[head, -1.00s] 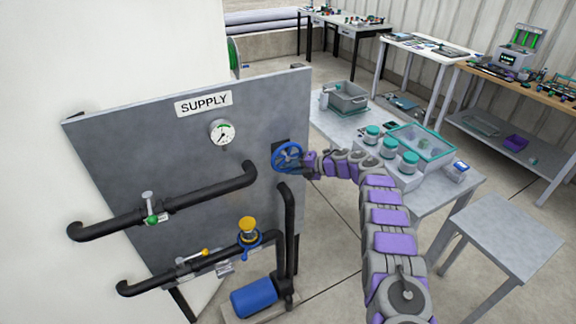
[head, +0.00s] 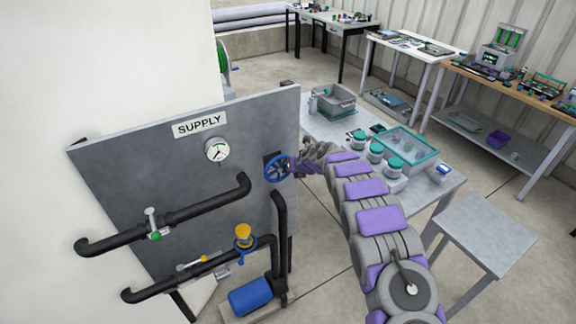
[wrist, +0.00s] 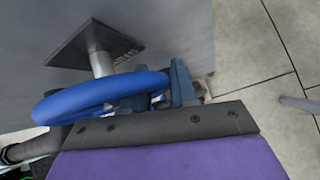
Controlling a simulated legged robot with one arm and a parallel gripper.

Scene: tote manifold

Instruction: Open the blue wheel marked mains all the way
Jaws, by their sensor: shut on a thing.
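The blue wheel (head: 277,168) is mounted at the right side of the grey supply panel. In the wrist view its thick blue rim (wrist: 95,95) stands out from a dark square plate (wrist: 95,45) on a short metal stem; lettering on the plate is too small to read surely. My gripper (head: 290,167) is at the wheel's right side. In the wrist view my gripper's blue-grey jaws (wrist: 160,92) are shut on the right part of the rim. The hidden far side of the rim and part of the jaws cannot be seen.
The panel (head: 120,180) also carries a gauge (head: 217,149), a green-knobbed valve (head: 154,235) and a yellow-topped valve (head: 244,235). A blue pump motor (head: 250,297) sits below. A table with jars (head: 375,151) and a grey stool (head: 485,232) stand right.

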